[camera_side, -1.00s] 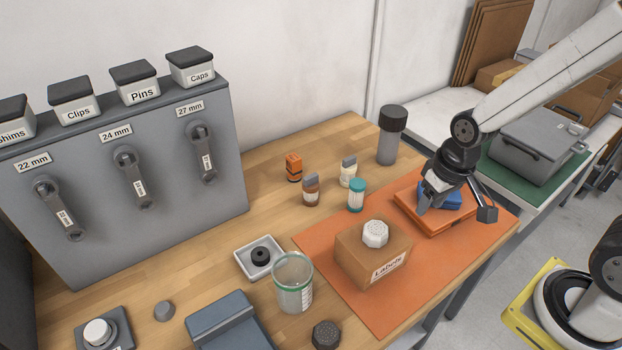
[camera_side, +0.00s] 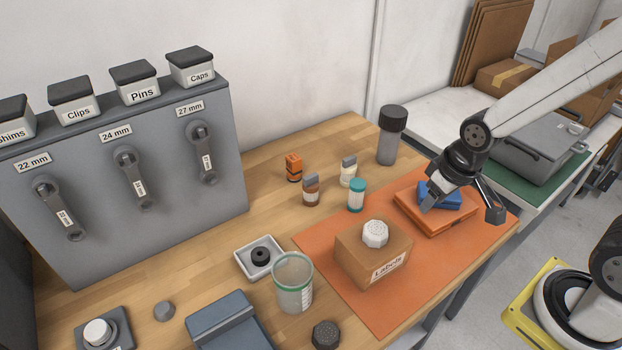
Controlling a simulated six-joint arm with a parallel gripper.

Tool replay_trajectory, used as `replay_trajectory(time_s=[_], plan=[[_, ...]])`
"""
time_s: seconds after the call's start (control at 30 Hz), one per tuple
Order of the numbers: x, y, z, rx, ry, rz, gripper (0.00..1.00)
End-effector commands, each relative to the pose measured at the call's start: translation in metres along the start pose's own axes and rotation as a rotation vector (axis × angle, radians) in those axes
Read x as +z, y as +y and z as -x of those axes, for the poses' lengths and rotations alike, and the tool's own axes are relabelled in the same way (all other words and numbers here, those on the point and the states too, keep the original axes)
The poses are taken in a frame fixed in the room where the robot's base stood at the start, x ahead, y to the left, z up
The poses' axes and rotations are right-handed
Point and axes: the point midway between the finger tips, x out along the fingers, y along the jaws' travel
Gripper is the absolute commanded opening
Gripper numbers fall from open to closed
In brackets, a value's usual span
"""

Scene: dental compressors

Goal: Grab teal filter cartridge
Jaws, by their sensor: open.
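The teal filter cartridge (camera_side: 357,195) stands upright on the wooden bench, at the back edge of the orange mat. It has a teal cap and a white ribbed body with a teal lower part. My gripper (camera_side: 462,212) is open, to the right of the cartridge and apart from it. One finger hides part of the block.
A brown bottle (camera_side: 311,190) and a cream bottle (camera_side: 348,171) stand close to the cartridge. A Labels box (camera_side: 365,258) with a white cap on top is in front. A tall grey canister (camera_side: 391,136) stands behind. Orange mat (camera_side: 330,285) is bare at front left.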

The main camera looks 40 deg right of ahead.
Motion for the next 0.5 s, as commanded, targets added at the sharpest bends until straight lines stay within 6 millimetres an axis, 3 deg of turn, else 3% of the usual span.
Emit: replay_trajectory(time_s=[0.1, 0.13, 0.27, 0.5], plan=[[0.0, 0.0, 0.0, 0.0, 0.0, 0.0, 0.49], [0.0, 0.0, 0.0, 0.0, 0.0, 0.0, 0.55], [0.0, 0.0, 0.0, 0.0, 0.0, 0.0, 0.96], [-0.0001, 0.0, 0.0, 0.0, 0.0, 0.0, 0.96]])
